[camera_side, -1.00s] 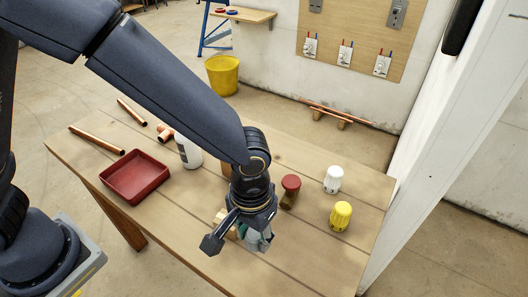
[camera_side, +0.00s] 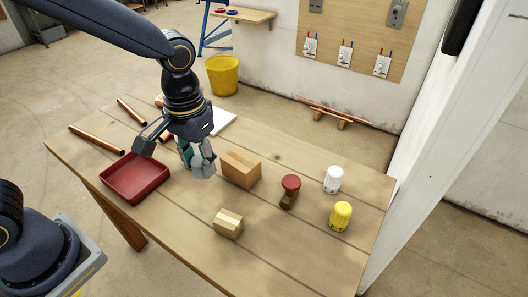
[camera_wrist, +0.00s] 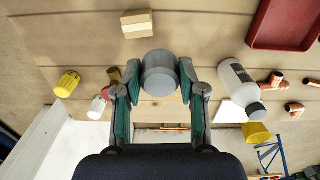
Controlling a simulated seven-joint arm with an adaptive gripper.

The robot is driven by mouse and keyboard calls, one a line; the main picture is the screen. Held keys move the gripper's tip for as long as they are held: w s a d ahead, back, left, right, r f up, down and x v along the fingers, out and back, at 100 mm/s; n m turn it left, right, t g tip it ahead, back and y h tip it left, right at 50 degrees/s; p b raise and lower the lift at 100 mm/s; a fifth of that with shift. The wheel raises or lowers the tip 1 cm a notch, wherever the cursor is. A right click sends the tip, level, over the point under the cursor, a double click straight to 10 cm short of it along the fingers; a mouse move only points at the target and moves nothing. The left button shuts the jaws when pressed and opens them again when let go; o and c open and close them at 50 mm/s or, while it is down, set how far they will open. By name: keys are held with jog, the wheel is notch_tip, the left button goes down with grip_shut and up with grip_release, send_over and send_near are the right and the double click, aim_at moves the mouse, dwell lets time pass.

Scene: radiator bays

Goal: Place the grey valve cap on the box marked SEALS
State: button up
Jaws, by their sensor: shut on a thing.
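My gripper (camera_side: 197,163) is shut on the grey valve cap (camera_wrist: 160,75), which sits between the fingertips in the wrist view. In the side view the cap (camera_side: 204,169) hangs above the table, left of the larger cardboard box (camera_side: 241,168). A smaller cardboard box (camera_side: 228,224) stands nearer the table's front. One box (camera_wrist: 137,23) shows above the cap in the wrist view. I cannot read the word SEALS on either box. The cap is apart from both boxes in the side view.
A red tray (camera_side: 113,184) lies to the left. A red-topped brown valve (camera_side: 290,190), a white cap (camera_side: 333,180) and a yellow cap (camera_side: 341,216) stand to the right. A white bottle (camera_wrist: 237,80) and copper pipes (camera_side: 97,140) are also around. The front right tabletop is clear.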

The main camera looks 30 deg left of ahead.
jog(key=w+a+r+n, duration=0.1)
jog(key=w+a+n, duration=0.1)
jog(key=a, duration=0.3)
jog(key=shift+w+a, duration=0.15)
jog(key=shift+w, duration=0.2)
jog(key=w+f, duration=0.1)
jog(key=w, duration=0.2)
jog(key=w+f, duration=0.2)
jog(key=w, duration=0.1)
jog(key=w+d+f, duration=0.1)
jog(key=w, duration=0.2)
jog(key=shift+w+f, duration=0.15)
send_over(240, 160)
jog(key=s, duration=0.1)
notch_tip(240, 160, down, 4)
jog(key=shift+a+f, duration=0.1)
jog(key=shift+a, duration=0.05)
jog(key=shift+w+f, duration=0.35)
jog(key=shift+f, duration=0.1)
jog(key=shift+w+f, duration=0.15)
jog(key=shift+f, duration=1.55)
jog(key=shift+f, duration=0.1)
jog(key=o, duration=0.7)
